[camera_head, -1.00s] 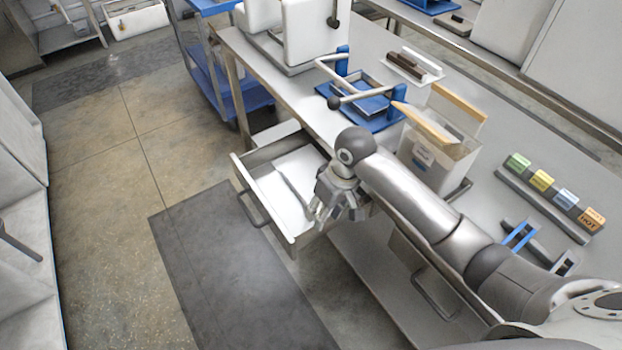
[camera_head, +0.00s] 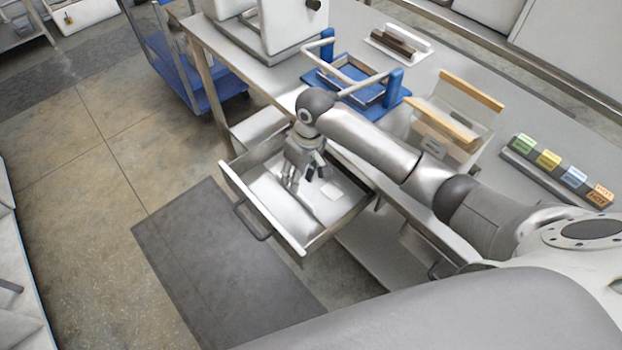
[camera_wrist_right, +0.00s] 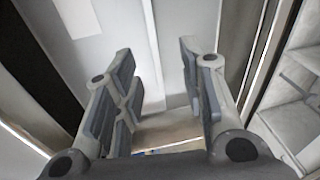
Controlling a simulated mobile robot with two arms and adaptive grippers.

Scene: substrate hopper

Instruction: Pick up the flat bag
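My right gripper (camera_head: 306,181) points down over the open drawer (camera_head: 237,190), inside its outline. Its fingers are spread with nothing between them, as the right wrist view shows (camera_wrist_right: 158,78). A small flat white piece (camera_head: 332,191) lies on the drawer floor just right of the fingers. It may be the flat bag, but I cannot tell for sure. A pale patch (camera_wrist_right: 77,17) at the upper left of the wrist view may be the same piece. A thin divider (camera_head: 296,203) runs along the drawer floor beneath the gripper. My left gripper is not in view.
The drawer's front handle (camera_head: 250,219) faces the floor mat (camera_head: 215,265). On the bench stand a blue press-like frame (camera_head: 392,98), an open-topped box with tan edges (camera_head: 432,148) and a rack of coloured blocks (camera_head: 540,172). A blue cart (camera_head: 185,85) stands behind.

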